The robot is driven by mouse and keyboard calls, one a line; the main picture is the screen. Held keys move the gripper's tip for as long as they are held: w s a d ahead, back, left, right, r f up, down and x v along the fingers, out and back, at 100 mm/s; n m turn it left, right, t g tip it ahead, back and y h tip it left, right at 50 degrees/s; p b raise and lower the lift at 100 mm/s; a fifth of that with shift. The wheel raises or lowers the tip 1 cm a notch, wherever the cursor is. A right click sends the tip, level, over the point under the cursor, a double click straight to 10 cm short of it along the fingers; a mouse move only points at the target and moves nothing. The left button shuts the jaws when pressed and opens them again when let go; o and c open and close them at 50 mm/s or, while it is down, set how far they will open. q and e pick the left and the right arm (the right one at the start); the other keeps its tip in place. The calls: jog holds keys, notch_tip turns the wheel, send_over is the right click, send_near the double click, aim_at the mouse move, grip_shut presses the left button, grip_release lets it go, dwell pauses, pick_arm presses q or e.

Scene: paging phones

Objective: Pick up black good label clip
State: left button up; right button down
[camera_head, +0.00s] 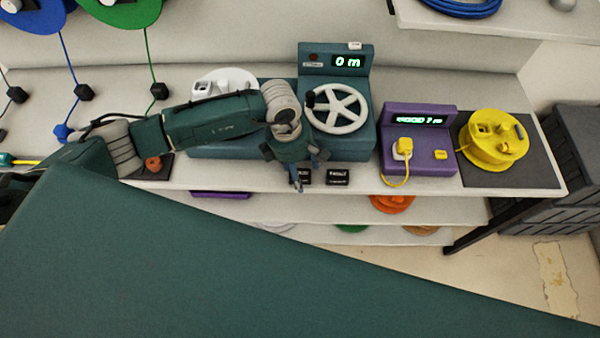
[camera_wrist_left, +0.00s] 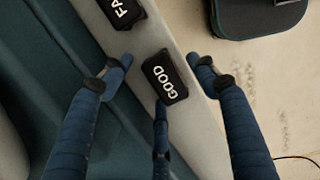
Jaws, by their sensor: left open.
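The black clip with white letters GOOD (camera_wrist_left: 174,80) lies near the edge of the pale bench in the left wrist view. In the head view a black clip (camera_head: 303,175), partly hidden by my fingers, sits at the bench's front edge. My left gripper (camera_wrist_left: 164,66) is open and empty, with its fingers spread around the GOOD clip and the clip between their tips. Contact cannot be told. In the head view the left gripper (camera_head: 302,178) hangs over the front edge. My right gripper is in neither view.
A second black clip (camera_head: 337,177), lettered FA and cut off in the wrist view (camera_wrist_left: 122,12), lies close beside. Behind stands a teal machine with a white handwheel (camera_head: 337,127). A purple meter (camera_head: 430,166) and a yellow reel (camera_head: 494,155) are right. Lower shelves (camera_head: 330,211) run below the bench.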

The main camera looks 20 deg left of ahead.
pick_arm(q)
jog(key=c, duration=1)
jog(key=shift+c, duration=0.3)
